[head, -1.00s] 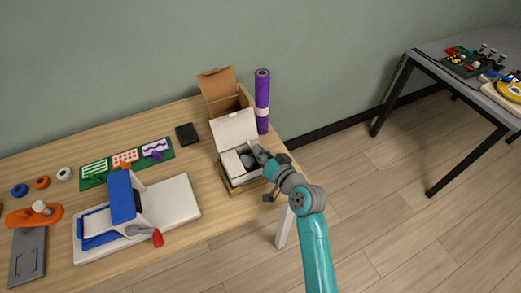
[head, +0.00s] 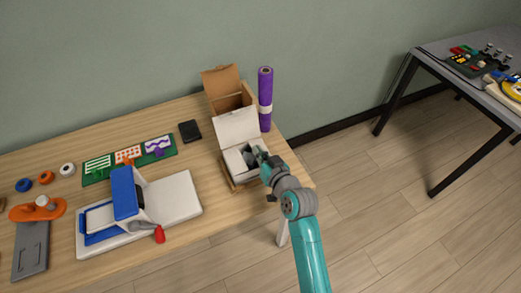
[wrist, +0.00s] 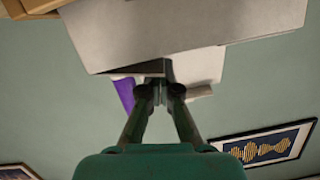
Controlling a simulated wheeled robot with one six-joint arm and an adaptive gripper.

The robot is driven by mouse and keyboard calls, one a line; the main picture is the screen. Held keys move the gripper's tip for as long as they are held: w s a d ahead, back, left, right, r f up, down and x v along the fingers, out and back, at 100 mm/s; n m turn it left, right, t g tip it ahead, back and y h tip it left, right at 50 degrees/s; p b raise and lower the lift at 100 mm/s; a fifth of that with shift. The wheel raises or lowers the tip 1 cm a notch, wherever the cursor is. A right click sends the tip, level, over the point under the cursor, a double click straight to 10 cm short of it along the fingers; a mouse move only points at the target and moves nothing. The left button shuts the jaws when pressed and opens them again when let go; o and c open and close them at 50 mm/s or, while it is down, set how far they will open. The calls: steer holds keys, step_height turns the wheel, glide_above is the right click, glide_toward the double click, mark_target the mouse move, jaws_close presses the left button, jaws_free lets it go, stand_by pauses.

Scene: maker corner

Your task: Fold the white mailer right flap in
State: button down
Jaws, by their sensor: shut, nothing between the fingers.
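The white mailer (head: 237,126) stands near the right end of the wooden table with its lid raised at the back. A white panel (head: 234,162) lies across the left part of its opening, and something dark grey (head: 249,157) shows inside. My gripper (head: 261,157) is at the mailer's right side, hiding most of the right flap; I cannot tell the flap's angle or whether I touch it. In the wrist view my gripper (wrist: 160,90) is shut and empty, just below a large white mailer panel (wrist: 190,25) and a smaller white piece (wrist: 199,65).
An open brown box (head: 222,82) stands behind the mailer, and a purple roll (head: 265,88) stands upright at the back right. A black flat item (head: 190,131) and a blue-and-white press (head: 125,195) are to the left. The floor right of the table is clear.

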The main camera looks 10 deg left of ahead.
steer(key=shift+s+a+f+n+h, duration=0.2)
steer(key=shift+f+n+h, duration=0.25)
steer(key=shift+n, duration=0.45)
steer(key=shift+f, duration=0.1)
steer(key=shift+w, duration=0.1)
